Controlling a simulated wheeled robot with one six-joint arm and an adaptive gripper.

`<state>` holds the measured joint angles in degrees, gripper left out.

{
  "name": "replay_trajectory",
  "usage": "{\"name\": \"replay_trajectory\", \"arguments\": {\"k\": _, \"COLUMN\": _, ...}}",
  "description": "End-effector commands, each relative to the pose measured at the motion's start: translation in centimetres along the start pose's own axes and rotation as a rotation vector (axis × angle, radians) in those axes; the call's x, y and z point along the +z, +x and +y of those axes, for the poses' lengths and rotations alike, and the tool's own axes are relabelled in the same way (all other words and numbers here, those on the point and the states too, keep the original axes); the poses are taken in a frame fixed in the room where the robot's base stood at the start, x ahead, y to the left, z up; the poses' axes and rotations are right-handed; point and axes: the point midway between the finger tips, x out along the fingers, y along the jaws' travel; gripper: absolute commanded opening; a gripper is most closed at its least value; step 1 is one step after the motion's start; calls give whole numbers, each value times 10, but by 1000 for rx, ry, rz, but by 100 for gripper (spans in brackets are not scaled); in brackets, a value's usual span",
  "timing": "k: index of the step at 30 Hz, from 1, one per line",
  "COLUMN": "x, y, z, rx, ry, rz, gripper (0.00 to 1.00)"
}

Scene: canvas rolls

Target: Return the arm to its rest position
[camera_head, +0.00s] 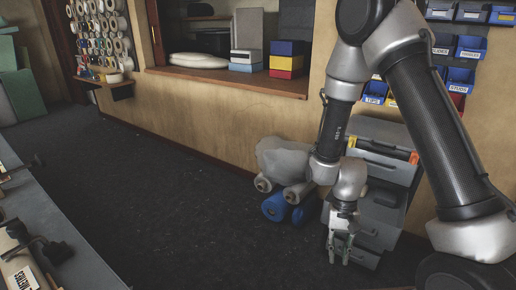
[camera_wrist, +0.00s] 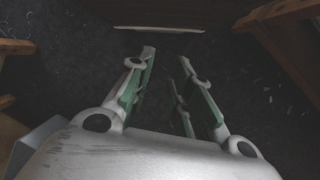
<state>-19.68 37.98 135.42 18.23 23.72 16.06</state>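My gripper (camera_head: 341,250) hangs at the end of my arm, low in front of the grey drawer unit (camera_head: 378,215) in the head view. In the wrist view my gripper (camera_wrist: 168,62) has its two green-padded fingers apart, with only dark floor between them. It holds nothing. Canvas rolls lie just left of the gripper in the head view: a blue roll (camera_head: 274,207), a second blue roll (camera_head: 304,209) partly hidden, and a pale roll (camera_head: 264,184). A grey wrapped bundle (camera_head: 282,160) lies behind them. My arm is stretched out and bent downward on the right side.
A workbench (camera_head: 62,245) with dark tools runs along the left. A wall shelf (camera_head: 230,83) carries blue, red and yellow boxes. Blue bins (camera_head: 470,48) hang on the wall at right. The dark floor (camera_head: 150,190) in the middle is clear.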

Motion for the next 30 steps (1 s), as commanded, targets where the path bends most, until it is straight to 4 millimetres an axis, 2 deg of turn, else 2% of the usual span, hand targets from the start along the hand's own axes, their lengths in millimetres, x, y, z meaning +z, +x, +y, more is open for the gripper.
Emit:
{"name": "replay_trajectory", "arguments": {"k": 1, "x": 7, "y": -30, "z": 5, "rx": -12, "ry": -61, "rz": 0, "gripper": 21}}
{"name": "replay_trajectory", "arguments": {"k": 3, "x": 19, "y": -66, "z": 17, "rx": -16, "ry": -153, "rz": -7, "gripper": 21}}
{"name": "replay_trajectory", "arguments": {"k": 9, "x": 59, "y": -156, "z": 60, "rx": -10, "ry": -336, "rz": 33, "gripper": 21}}
{"name": "replay_trajectory", "arguments": {"k": 12, "x": 79, "y": -192, "z": 84, "rx": -1, "ry": -380, "rz": 88, "gripper": 21}}
{"name": "replay_trajectory", "arguments": {"k": 17, "x": 107, "y": -240, "z": 119, "rx": 2, "ry": -374, "rz": 237, "gripper": 21}}
{"name": "replay_trajectory", "arguments": {"k": 21, "x": 125, "y": -276, "z": 141, "rx": -17, "ry": -335, "rz": 425, "gripper": 21}}
{"name": "replay_trajectory", "arguments": {"k": 27, "x": 146, "y": -310, "z": 158, "rx": -52, "ry": -275, "rz": 625, "gripper": 21}}
{"name": "replay_trajectory", "arguments": {"k": 30, "x": 152, "y": -318, "z": 163, "rx": -59, "ry": -256, "rz": 672, "gripper": 21}}
